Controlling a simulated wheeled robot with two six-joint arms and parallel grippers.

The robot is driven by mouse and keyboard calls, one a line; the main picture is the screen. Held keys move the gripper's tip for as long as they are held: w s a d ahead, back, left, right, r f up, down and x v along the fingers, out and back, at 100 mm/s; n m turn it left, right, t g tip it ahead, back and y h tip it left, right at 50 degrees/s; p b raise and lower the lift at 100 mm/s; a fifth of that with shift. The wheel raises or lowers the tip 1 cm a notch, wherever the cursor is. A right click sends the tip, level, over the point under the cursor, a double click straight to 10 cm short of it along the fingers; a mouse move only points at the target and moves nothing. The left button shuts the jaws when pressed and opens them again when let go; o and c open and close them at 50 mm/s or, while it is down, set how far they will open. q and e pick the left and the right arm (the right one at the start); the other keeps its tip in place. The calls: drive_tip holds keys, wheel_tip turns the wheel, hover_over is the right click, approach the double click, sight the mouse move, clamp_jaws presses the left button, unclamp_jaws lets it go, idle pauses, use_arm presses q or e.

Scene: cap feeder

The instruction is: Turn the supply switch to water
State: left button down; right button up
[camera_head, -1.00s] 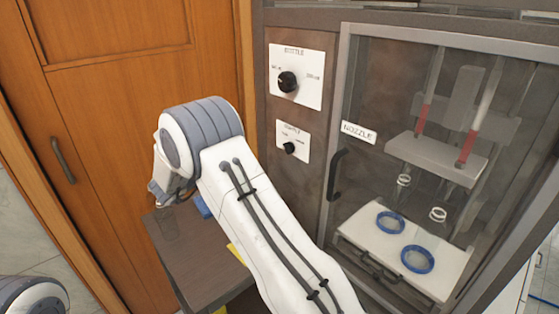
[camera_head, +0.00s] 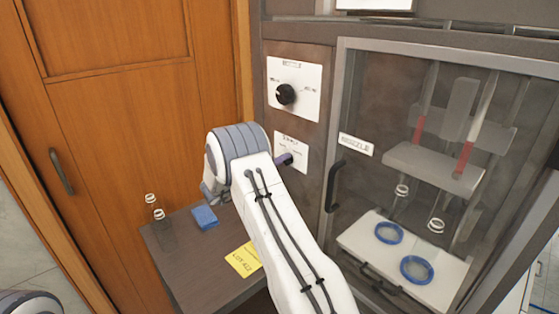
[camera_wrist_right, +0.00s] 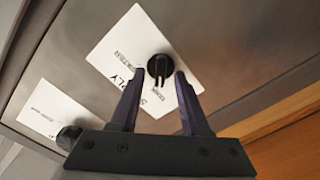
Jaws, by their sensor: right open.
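The supply switch (camera_wrist_right: 159,66) is a small black round knob with a raised grip bar, on a white plate (camera_wrist_right: 120,50) with partly legible lettering. In the wrist view it sits ahead of my right gripper (camera_wrist_right: 160,76), whose purple fingers are open on either side of it. I cannot tell whether they touch it. My left gripper is out of view.
A larger black knob (camera_head: 286,94) is on the upper plate. Right is a glass-fronted cabinet with a black handle (camera_head: 334,185) and a nozzle label (camera_head: 357,144). A dark table (camera_head: 190,262) holds small glass vials (camera_head: 154,207), a blue block (camera_head: 205,217) and a yellow note (camera_head: 244,260).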

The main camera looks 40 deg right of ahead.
drive_tip(key=shift+d, duration=0.1)
clamp_jaws()
idle(0.3)
drive_tip(key=shift+s+f+m+b, duration=0.1)
drive_tip(key=shift+s+m+b, duration=0.05)
drive_tip(key=shift+m+b, duration=3.85)
drive_tip(key=shift+s+m+b, duration=0.15)
drive_tip(key=shift+m+b, duration=2.7)
drive_tip(key=shift+m, duration=2.15)
